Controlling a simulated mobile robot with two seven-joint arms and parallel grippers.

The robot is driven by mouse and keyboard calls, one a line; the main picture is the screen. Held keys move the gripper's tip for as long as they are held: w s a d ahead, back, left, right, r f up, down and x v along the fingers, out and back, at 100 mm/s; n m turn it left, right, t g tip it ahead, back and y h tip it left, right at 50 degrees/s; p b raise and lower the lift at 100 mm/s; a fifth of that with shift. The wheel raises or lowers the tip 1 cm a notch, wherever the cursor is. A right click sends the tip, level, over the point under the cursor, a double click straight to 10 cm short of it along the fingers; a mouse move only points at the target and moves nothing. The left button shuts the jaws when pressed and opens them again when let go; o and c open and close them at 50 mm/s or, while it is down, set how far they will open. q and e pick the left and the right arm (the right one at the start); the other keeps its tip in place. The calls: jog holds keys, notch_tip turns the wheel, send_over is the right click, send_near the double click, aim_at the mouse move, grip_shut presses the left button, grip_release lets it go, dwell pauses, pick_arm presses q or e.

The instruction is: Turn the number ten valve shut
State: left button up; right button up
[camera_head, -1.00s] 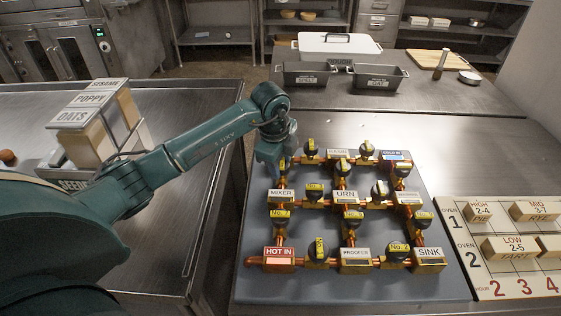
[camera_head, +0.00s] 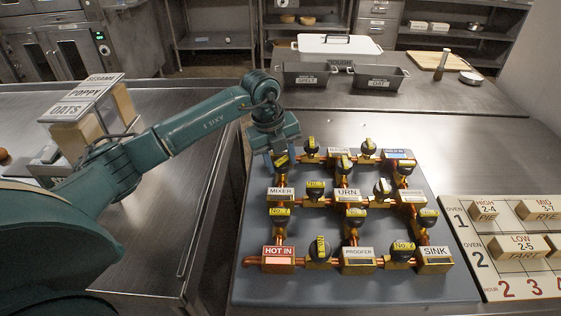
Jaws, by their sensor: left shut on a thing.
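The valve board (camera_head: 330,288) is a dark grey panel with copper pipes and several black knobs with yellow number labels. My left gripper (camera_head: 280,154) points down at the back left corner of the board. It is shut on the back left knob (camera_head: 282,164), above the MIXER block (camera_head: 281,194). The knob's yellow label lies slanted, and its number is too small to read; I cannot tell if it is ten. The gripper hides part of this knob. My right gripper is out of view.
Other knobs stand close by, such as the one at the back (camera_head: 311,147) and the No. 2 knob (camera_head: 403,250). The oven schedule board (camera_head: 470,210) lies at right. Dark loaf tins (camera_head: 380,79) stand behind. Labelled bins (camera_head: 75,130) stand on the left counter.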

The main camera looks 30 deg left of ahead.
pick_arm(q)
jog(key=m, duration=0.2)
jog(key=m+g+b, duration=0.1)
jog(key=m, duration=0.1)
jog(key=shift+a+f+m, duration=0.1)
jog(key=shift+f+m, duration=0.1)
jog(key=shift+m, duration=0.1)
jog(key=m+g+b, duration=0.1)
jog(key=m, duration=0.3)
jog(key=shift+m+h, duration=0.3)
jog(key=shift+m, duration=0.1)
jog(key=shift+r, duration=0.1)
jog(key=shift+w+a, duration=0.1)
jog(key=o, duration=0.9)
jog(key=shift+r, duration=0.1)
jog(key=shift+r, duration=0.35)
notch_tip(320, 180, up, 12)
jog(key=a+b, duration=0.1)
jog(key=a, duration=0.1)
jog(key=shift+a, duration=0.25)
